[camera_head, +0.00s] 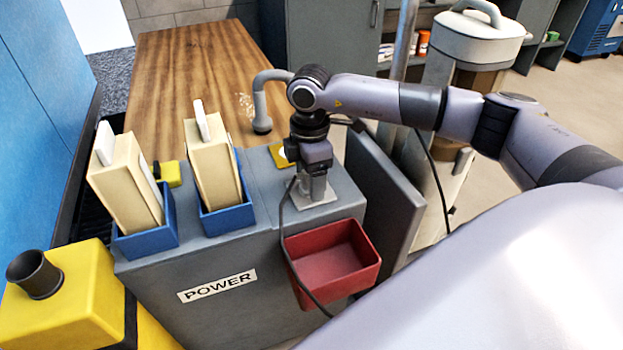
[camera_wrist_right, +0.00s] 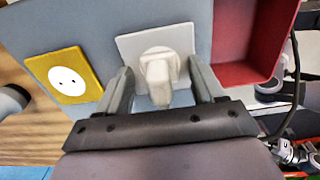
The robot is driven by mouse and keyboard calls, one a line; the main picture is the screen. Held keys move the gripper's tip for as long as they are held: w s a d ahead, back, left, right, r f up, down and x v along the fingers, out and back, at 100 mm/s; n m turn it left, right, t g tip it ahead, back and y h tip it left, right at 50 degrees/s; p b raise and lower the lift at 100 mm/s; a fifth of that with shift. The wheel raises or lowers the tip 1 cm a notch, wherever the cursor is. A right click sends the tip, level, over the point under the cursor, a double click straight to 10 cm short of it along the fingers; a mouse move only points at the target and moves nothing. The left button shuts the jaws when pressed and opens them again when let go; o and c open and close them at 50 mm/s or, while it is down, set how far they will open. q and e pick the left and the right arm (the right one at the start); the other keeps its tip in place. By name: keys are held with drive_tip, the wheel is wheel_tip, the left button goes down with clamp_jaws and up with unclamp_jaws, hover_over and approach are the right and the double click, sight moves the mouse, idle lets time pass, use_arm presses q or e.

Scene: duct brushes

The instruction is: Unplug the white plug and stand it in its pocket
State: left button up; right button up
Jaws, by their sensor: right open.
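The white plug (camera_wrist_right: 157,70) sits in a pale square socket plate (camera_wrist_right: 130,45) on the grey box in the right wrist view. My right gripper (camera_wrist_right: 160,78) is open, with one finger on each side of the plug; I see a gap on both sides. In the head view my right gripper (camera_head: 314,188) points down over the pale plate (camera_head: 322,203) and hides the plug. A red open-topped pocket (camera_head: 368,274) is fixed to the front of the grey box and looks empty. It also shows in the right wrist view (camera_wrist_right: 233,74). My left gripper is not in view.
A yellow socket plate (camera_wrist_right: 70,84) lies beside the pale one. A dark cable (camera_head: 283,232) hangs across the red pocket. Two cream blocks (camera_head: 127,188) stand in blue holders left on the grey box (camera_head: 255,300). A wooden table (camera_head: 190,70) extends behind.

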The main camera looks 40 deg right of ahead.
clamp_jaws()
drive_tip(key=shift+r+p, duration=2.65)
drive_tip(key=shift+r, duration=0.35)
wheel_tip(320, 180, up, 3)
drive_tip(key=p, duration=0.3)
